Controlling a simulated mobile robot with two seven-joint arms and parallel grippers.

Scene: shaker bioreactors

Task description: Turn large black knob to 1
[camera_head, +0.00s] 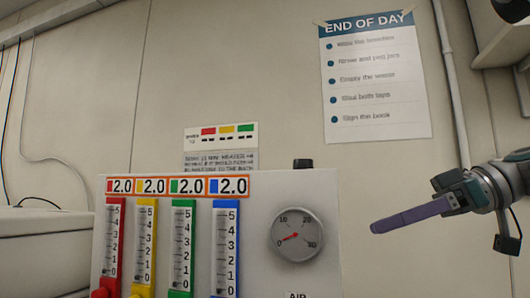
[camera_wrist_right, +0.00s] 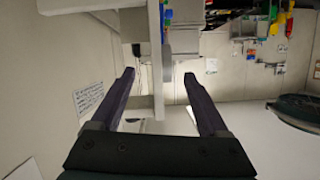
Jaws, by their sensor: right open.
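No large black knob with a scale shows clearly in either view. A small black cylinder (camera_head: 303,163) stands at the top edge of the white panel (camera_head: 318,200); I cannot tell if it is a knob. A round grey dial (camera_head: 297,235) with a red needle near 0 is on the panel, above a cut-off "AIR" label (camera_head: 298,295). My right gripper (camera_head: 376,227) is to the right of the panel, pointing left, apart from it. In the wrist view my right gripper (camera_wrist_right: 159,76) is open and empty. My left gripper is not in view.
Red (camera_head: 108,245), yellow (camera_head: 144,245), green (camera_head: 182,245) and blue (camera_head: 225,245) scales line the panel's left, under 2.0 labels. An "END OF DAY" poster (camera_head: 375,80) hangs on the wall. The wrist view shows a pale upright edge (camera_wrist_right: 158,60) between the fingers.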

